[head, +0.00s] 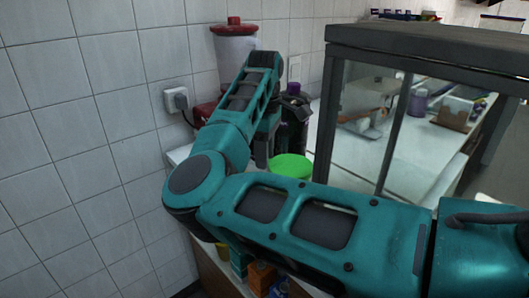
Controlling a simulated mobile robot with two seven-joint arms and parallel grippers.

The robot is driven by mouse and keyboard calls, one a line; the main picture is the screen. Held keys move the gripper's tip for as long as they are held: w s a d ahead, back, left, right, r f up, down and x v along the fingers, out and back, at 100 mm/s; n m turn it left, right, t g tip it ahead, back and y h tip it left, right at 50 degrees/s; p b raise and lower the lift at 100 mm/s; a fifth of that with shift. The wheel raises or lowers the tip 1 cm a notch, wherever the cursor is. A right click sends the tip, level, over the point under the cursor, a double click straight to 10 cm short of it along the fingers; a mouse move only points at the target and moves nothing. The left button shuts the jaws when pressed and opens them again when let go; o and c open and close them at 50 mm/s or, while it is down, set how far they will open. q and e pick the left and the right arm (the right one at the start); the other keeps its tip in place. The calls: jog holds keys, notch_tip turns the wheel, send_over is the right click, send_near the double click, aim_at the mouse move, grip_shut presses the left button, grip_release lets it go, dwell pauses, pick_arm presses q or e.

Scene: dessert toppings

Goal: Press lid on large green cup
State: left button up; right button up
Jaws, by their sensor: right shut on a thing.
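A bright green round lid-like top (291,166) shows in the head view on the white counter, just left of the glass case. Its lower part is hidden behind my right arm, so I cannot tell how it sits on the large green cup. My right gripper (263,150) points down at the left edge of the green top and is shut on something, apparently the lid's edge. The contact is partly hidden by the finger. My left gripper is not in view.
A blender-like appliance with a red lid (235,45) stands behind my gripper by the tiled wall. A dark bottle with a purple cap (294,89) stands close behind the green top. The glass case (350,90) closes off the right side. A plug sits in a wall socket (177,99).

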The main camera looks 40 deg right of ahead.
jog(key=shift+f, duration=0.2)
dwell(0.5)
jog(key=o, duration=1.7)
jog(key=shift+c, duration=0.2)
jog(key=shift+r+p, duration=1.65)
jog(key=shift+r, duration=1.4)
jog(key=shift+c, duration=0.2)
grip_shut()
